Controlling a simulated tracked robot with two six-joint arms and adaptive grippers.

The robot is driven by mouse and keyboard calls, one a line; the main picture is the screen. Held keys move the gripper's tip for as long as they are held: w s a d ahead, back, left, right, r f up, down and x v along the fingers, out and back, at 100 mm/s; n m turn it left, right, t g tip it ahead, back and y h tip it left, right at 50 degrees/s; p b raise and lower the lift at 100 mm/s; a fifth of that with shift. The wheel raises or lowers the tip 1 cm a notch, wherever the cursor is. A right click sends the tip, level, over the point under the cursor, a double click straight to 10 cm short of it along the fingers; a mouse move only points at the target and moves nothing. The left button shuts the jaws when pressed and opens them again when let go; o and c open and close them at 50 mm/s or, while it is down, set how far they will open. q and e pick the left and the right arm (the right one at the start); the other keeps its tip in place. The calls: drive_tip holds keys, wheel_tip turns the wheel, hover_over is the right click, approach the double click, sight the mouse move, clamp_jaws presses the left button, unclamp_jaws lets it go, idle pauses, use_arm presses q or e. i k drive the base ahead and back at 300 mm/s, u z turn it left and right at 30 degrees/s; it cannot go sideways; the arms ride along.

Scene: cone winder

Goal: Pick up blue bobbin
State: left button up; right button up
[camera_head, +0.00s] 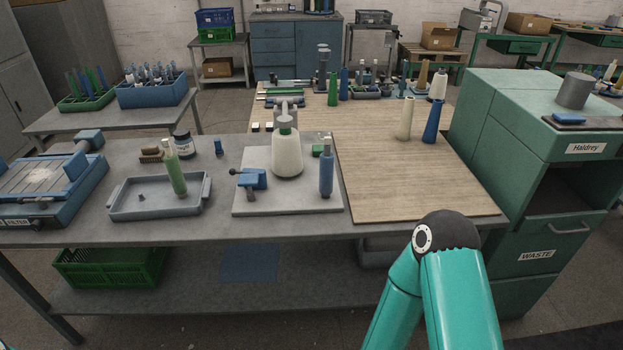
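A blue bobbin (326,174) stands upright near the right edge of a pale grey base plate (300,207), beside a large cream cone of yarn (287,155). A dark blue tapered cone (432,122) stands upright on the wooden board (400,180), next to a cream cone (404,119). One teal arm of mine rises at the bottom right, in front of the table edge. Neither gripper is in the picture, and no gripper is seen near the bobbins.
A blue clamp-like part (250,179) sits on the plate's left side. A grey tray (130,208) holding a green bobbin (175,173) stands to the left. A green waste cabinet (520,165) borders the board on the right. The board's front half is clear.

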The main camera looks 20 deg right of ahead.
sight(326, 158)
drive_tip(key=z, duration=0.15)
drive_tip(key=i, duration=0.9)
drive_tip(key=u, duration=0.05)
